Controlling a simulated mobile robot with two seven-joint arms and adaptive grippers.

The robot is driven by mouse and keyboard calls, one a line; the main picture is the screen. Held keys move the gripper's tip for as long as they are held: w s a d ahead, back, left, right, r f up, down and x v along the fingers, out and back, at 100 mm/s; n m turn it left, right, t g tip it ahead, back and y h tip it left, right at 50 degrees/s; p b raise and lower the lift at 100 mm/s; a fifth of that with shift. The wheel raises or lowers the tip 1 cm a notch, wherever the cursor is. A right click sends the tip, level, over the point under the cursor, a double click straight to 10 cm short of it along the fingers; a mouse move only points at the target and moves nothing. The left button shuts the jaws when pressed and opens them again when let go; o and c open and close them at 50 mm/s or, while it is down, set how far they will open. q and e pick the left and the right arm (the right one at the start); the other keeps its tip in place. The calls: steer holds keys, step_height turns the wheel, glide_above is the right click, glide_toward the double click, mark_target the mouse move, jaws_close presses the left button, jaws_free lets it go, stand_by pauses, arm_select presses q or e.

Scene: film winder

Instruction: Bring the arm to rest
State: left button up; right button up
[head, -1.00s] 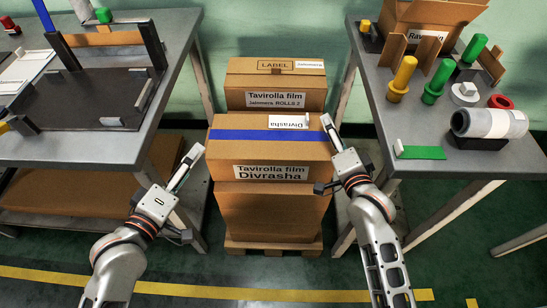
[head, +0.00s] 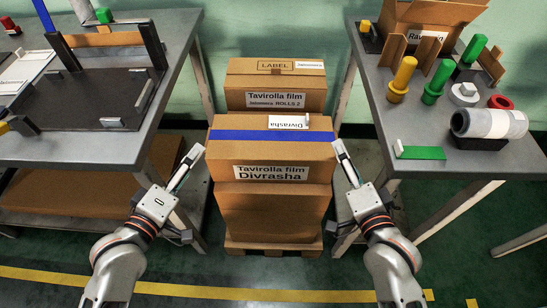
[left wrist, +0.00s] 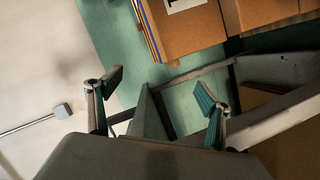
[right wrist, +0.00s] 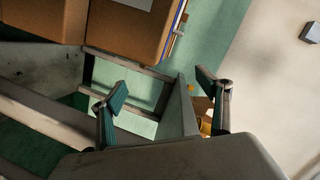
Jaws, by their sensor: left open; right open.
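My left gripper (head: 190,160) is in the head view, raised in front of the left table's right edge, to the left of the stacked boxes. In the left wrist view its two fingers (left wrist: 158,98) stand wide apart with nothing between them. My right gripper (head: 342,155) is raised on the other side of the boxes, in front of the right table's left side. In the right wrist view its fingers (right wrist: 165,98) are also apart and empty. Both arms come up from the bottom of the head view in nearly mirrored poses.
Stacked cartons (head: 270,155) on a pallet stand between the grippers. The left table (head: 80,150) carries a dark winder frame (head: 90,98). The right table (head: 400,125) carries yellow (head: 403,75) and green pegs (head: 439,80), a film roll (head: 489,123) and an open box (head: 430,14).

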arm_select(q)
steer(key=s+f+m+g+y+p, duration=0.1)
steer(key=s+f+m+p, duration=0.2)
steer(key=s, duration=0.3)
steer(key=s+a+f+m+g+y+p, duration=0.1)
steer(key=s+f+m+p, duration=0.3)
steer(key=s, duration=0.3)
steer(key=s+a+f+m+g+p, duration=0.1)
steer(key=s+f+m+g+p, duration=0.1)
steer(key=s+f+m+p, duration=0.1)
steer(key=s+m+p, duration=0.1)
steer(key=s+m, duration=0.1)
steer(key=s, duration=0.1)
steer(key=shift+s+f+y, duration=0.35)
steer(key=shift+y, duration=0.05)
arm_select(e)
steer(key=s+f+n+g, duration=0.2)
steer(key=s+f+n, duration=0.3)
steer(key=s+n, duration=0.2)
steer(key=s+f+n+g+y, duration=0.1)
steer(key=s+f+n+g, duration=0.2)
steer(key=s+f+n, duration=0.2)
steer(key=s+n, duration=0.3)
steer(key=s, duration=0.4)
steer(key=shift+d+f, duration=0.1)
